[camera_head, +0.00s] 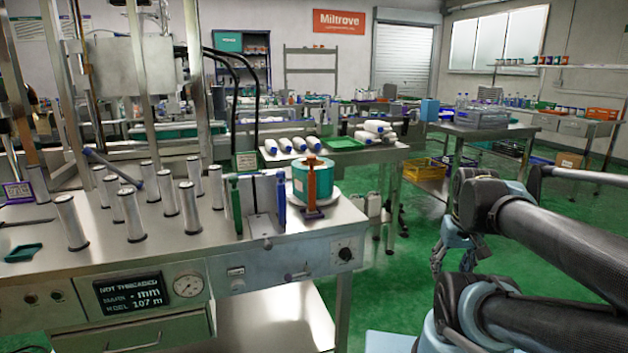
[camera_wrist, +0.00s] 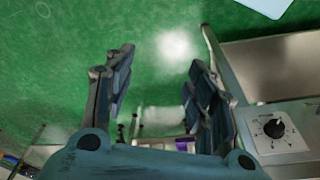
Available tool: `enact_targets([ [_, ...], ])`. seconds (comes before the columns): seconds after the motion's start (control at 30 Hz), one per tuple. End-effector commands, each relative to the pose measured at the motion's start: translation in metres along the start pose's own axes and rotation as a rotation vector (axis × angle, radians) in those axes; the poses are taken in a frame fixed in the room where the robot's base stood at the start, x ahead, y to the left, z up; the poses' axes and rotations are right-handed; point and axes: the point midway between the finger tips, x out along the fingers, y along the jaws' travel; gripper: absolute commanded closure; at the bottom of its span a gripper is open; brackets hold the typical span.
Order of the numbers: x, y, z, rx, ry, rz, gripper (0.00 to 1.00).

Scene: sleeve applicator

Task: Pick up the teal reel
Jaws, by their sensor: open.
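The teal reel (camera_head: 301,181) stands upright on a round pale plate (camera_head: 328,199) at the right end of the machine's steel top, in the head view. An orange-brown post with a purple base (camera_head: 318,184) stands in front of it and hides part of its right side. My gripper (camera_head: 447,255) is off to the right of the machine, over the green floor, well apart from the reel. In the wrist view my gripper (camera_wrist: 158,85) has its two fingers spread wide with nothing between them. The reel does not show in the wrist view.
Metal posts (camera_head: 131,214) stand across the machine top. A green upright (camera_head: 236,204) and a blue upright (camera_head: 281,198) stand left of the reel. The machine's control knob (camera_wrist: 274,129) is close to my gripper's right finger in the wrist picture. Green floor (camera_head: 390,290) is open right of the machine.

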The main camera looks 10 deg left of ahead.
Motion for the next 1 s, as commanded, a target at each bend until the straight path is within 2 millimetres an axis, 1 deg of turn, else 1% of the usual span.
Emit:
enact_targets([
  [0.03, -0.011, -0.007, -0.012, -0.046, -0.004, -0.004, 0.49],
  [0.17, -0.046, -0.022, -0.048, -0.219, -0.018, -0.018, 0.49],
  [0.2, -0.058, -0.027, -0.060, -0.281, -0.024, -0.023, 0.49],
  [0.27, -0.076, -0.037, -0.079, -0.377, -0.030, -0.031, 0.49],
  [0.4, -0.114, -0.064, -0.123, -0.603, -0.046, -0.051, 0.49],
  [0.47, -0.129, -0.077, -0.141, -0.700, -0.051, -0.059, 0.49],
  [0.6, -0.161, -0.113, -0.182, -0.924, -0.065, -0.080, 0.49],
  [0.67, -0.174, -0.131, -0.198, -1.020, -0.069, -0.089, 0.49],
  [0.7, -0.182, -0.143, -0.209, -1.084, -0.072, -0.096, 0.49],
  [0.77, -0.194, -0.163, -0.224, -1.180, -0.076, -0.105, 0.49],
  [0.87, -0.212, -0.197, -0.247, -1.340, -0.084, -0.122, 0.49],
  [0.9, -0.219, -0.212, -0.255, -1.404, -0.086, -0.129, 0.49],
  [0.97, -0.228, -0.235, -0.267, -1.499, -0.089, -0.139, 0.49],
  [1.0, -0.234, -0.251, -0.273, -1.563, -0.092, -0.146, 0.49],
])
